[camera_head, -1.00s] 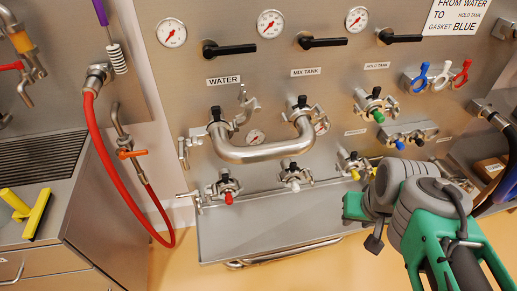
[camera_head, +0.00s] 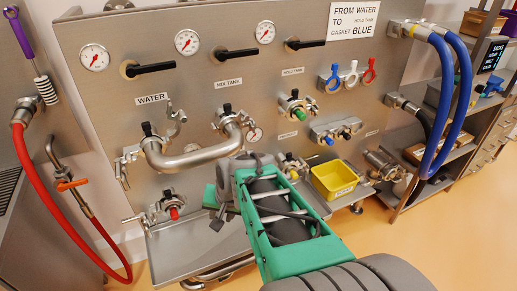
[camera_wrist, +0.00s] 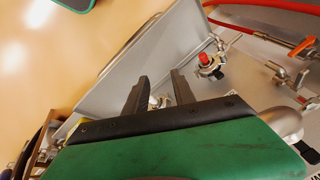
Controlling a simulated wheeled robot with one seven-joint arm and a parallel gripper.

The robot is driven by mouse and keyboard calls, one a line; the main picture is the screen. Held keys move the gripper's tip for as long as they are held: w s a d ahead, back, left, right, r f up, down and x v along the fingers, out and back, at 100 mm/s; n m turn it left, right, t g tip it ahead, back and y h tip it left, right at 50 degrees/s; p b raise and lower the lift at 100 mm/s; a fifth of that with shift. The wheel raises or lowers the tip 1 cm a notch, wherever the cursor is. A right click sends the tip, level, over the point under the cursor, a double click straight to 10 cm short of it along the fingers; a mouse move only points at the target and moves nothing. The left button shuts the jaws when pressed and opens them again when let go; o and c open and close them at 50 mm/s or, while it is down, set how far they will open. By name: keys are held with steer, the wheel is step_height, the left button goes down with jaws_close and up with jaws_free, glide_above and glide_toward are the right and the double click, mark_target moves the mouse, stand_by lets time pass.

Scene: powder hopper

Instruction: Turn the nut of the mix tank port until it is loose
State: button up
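The mix tank port (camera_head: 222,122), with a clamp and black nut (camera_head: 228,108), is under the MIX TANK label on the steel panel. A bent steel pipe (camera_head: 185,160) runs from it to the water port (camera_head: 150,137), which also has a black nut. My gripper (camera_wrist: 158,88) is open in the wrist view, its two dark fingers apart with nothing held. A small metal fitting shows beyond the fingers. In the head view my green arm hides most of the gripper, which is low in front of the panel, below the pipe.
A red-capped port (camera_head: 172,206) sits below the pipe, above a steel tray (camera_head: 190,245). A yellow bin (camera_head: 335,180) stands right of my arm. A red hose (camera_head: 60,220) hangs at left. Blue hoses (camera_head: 465,90) and shelves are at right. Floor is clear at front right.

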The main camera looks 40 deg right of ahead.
steer(key=w+d+f+m+t+b, duration=0.1)
steer(key=w+d+m+t, duration=0.4)
steer(key=w+d+m, duration=0.45)
steer(key=m+t+h+b, duration=0.2)
steer(key=m+t+h, duration=0.45)
steer(key=m, duration=1.45)
glide_toward(255, 128)
steer(key=w+d+t+y, duration=0.1)
steer(key=w+d+y, duration=0.1)
steer(key=shift+h, duration=0.25)
steer(key=x, duration=0.2)
steer(key=p+x, duration=0.1)
steer(key=x, duration=0.5)
steer(key=shift+a+f, duration=0.15)
steer(key=shift+f, duration=0.2)
steer(key=shift+c, duration=0.4)
jaws_close()
